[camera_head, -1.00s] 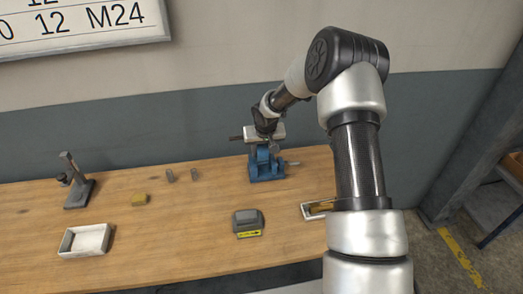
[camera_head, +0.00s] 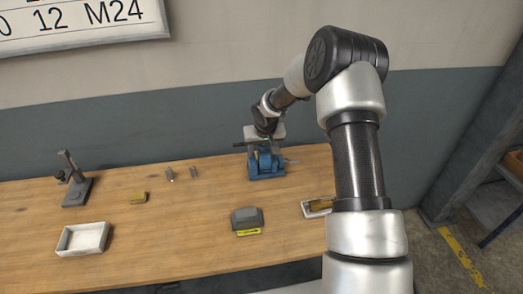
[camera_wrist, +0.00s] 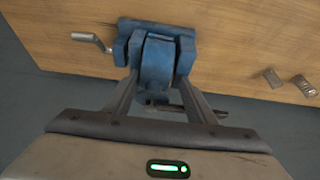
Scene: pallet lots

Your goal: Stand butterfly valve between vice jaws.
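The blue vice (camera_head: 266,173) stands near the back edge of the bench; its crank (camera_wrist: 92,41) shows in the wrist view. My gripper (camera_wrist: 160,78) is over the vice, pointing down, and appears shut on the butterfly valve (camera_wrist: 155,62). The valve is a blue body with a dark lever, which sticks out left in the head view. The valve seems upright, in the gap between the vice jaws. Its lower edge and any contact with the jaws are hidden. In the head view my gripper's wrist covers most of the valve.
On the bench are two small metal parts (camera_head: 170,174), a brass-coloured block (camera_head: 138,198), a stand (camera_head: 77,188), an empty white tray (camera_head: 84,238), a grey block with a yellow label (camera_head: 247,219) and a small tray (camera_head: 316,209) beside my arm.

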